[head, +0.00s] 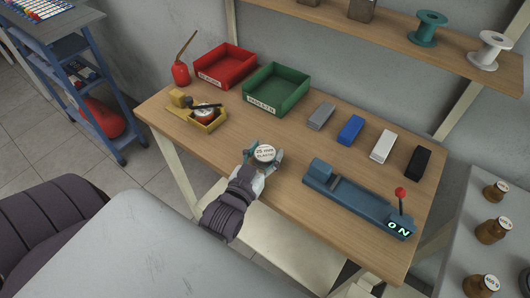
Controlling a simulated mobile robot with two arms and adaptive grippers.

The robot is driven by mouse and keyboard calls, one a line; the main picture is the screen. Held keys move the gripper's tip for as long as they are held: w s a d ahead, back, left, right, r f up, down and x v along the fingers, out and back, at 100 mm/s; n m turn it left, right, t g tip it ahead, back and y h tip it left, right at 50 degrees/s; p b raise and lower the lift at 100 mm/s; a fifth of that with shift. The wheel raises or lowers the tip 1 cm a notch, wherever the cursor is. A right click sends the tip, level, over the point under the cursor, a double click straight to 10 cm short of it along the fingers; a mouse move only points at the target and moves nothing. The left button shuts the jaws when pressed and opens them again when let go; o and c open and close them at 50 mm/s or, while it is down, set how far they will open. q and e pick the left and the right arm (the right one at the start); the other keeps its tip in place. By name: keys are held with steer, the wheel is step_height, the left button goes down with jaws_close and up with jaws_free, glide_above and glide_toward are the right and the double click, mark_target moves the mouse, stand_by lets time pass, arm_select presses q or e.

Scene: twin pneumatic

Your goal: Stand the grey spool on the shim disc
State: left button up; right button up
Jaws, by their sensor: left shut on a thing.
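My left gripper (263,155) is shut on a round thing with a white, lettered top (265,153), near the front edge of the wooden table. The gripper hides most of its side, so I cannot tell whether it touches the table or whether it is a spool or a disc. A pale grey-white spool (490,50) stands on the shelf at the upper right, to the right of a teal spool (429,28). I cannot make out a shim disc for certain. My right gripper is not in view.
A red tray (226,80), a green tray (252,103) and a yellow fixture with a black lever (183,100) occupy the table's left. Several coloured blocks (351,130) line the back right. A blue device with a red-knobbed lever (345,195) lies at the front right.

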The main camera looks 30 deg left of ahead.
arm_select(q)
steer(key=shift+f, duration=0.2)
steer(key=o, duration=1.3)
steer(key=shift+c, duration=0.2)
